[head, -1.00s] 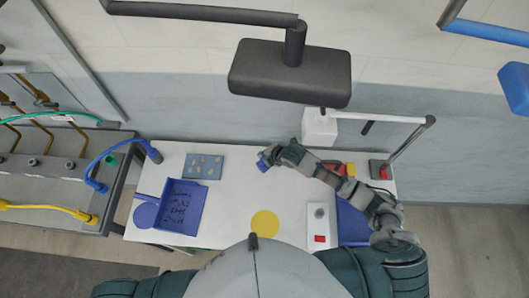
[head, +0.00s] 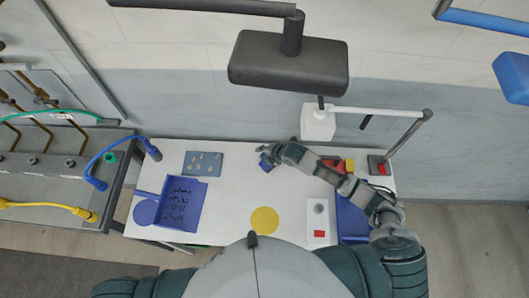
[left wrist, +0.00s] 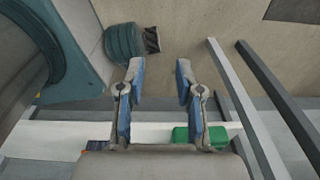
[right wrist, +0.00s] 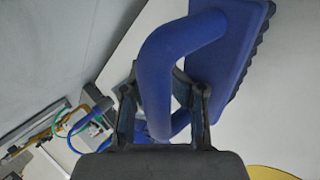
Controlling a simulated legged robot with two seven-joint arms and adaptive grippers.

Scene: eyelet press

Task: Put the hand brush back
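The blue hand brush (head: 267,162) is at the back middle of the white table, just below my right gripper (head: 264,151) in the head view. In the right wrist view its looped handle (right wrist: 155,85) runs between the fingers of my right gripper (right wrist: 160,100). The fingers stand apart on both sides of the handle, and their tips are partly hidden behind it. The brush's block (right wrist: 232,40) has dark bristles on its right side. I cannot tell whether they touch the table. My left gripper (left wrist: 159,75) is open and empty, away from the brush.
A blue tray (head: 197,212) with dark marks and a blue disc (head: 145,213) lie left. A grey-blue board (head: 203,164) lies behind. A yellow disc (head: 265,221) is front middle. A device with a red button (head: 319,234) and a blue bin (head: 351,222) are right. A dark box hangs overhead.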

